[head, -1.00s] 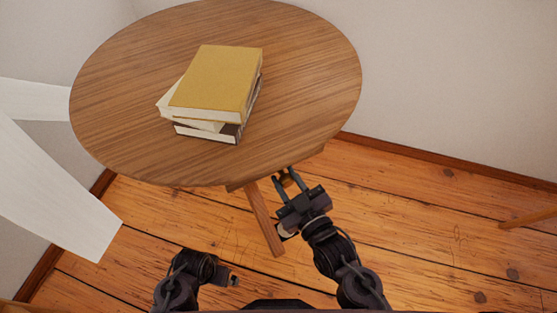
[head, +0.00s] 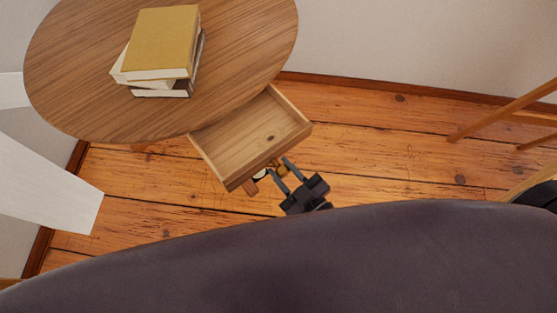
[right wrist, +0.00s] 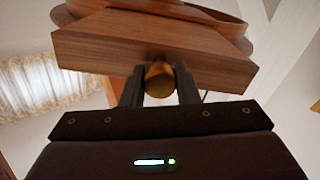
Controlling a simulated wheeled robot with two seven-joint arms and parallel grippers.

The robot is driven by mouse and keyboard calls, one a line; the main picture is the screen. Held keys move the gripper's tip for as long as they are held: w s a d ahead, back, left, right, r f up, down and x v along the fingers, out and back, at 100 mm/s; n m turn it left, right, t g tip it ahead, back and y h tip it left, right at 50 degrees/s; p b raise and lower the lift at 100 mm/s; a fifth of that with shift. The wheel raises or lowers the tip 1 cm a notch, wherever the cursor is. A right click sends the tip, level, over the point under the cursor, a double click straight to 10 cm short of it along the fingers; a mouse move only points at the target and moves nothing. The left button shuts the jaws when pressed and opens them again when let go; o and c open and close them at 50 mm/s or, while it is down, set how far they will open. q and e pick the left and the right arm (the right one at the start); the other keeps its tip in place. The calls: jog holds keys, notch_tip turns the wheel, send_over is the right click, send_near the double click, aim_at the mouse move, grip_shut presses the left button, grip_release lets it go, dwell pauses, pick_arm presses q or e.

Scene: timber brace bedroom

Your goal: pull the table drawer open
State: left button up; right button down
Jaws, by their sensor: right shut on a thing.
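The round wooden table (head: 230,65) stands at the upper left of the head view. Its drawer (head: 240,142) sticks well out from under the tabletop towards me, and its inside looks empty. My right gripper (head: 281,169) is at the drawer's front. In the right wrist view its fingers (right wrist: 160,88) are shut on a round brass knob (right wrist: 158,79) on the drawer front (right wrist: 150,45). My left gripper is not in view.
A stack of books (head: 160,50) lies on the tabletop. A white slanted beam (head: 45,185) is at the left. Wooden furniture legs (head: 500,110) stand at the right. A dark purple shape fills the bottom of the head view. Plank floor (head: 390,150) is clear right of the drawer.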

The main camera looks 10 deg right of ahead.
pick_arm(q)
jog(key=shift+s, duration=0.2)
pick_arm(e)
jog(key=shift+s+d, duration=0.1)
jog(key=shift+s, duration=0.05)
jog(key=c, duration=1.1)
grip_release()
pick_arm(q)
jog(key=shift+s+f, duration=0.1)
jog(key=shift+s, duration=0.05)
pick_arm(e)
jog(key=v, duration=0.7)
jog(key=shift+s+d, duration=0.15)
jog(key=shift+s, duration=0.25)
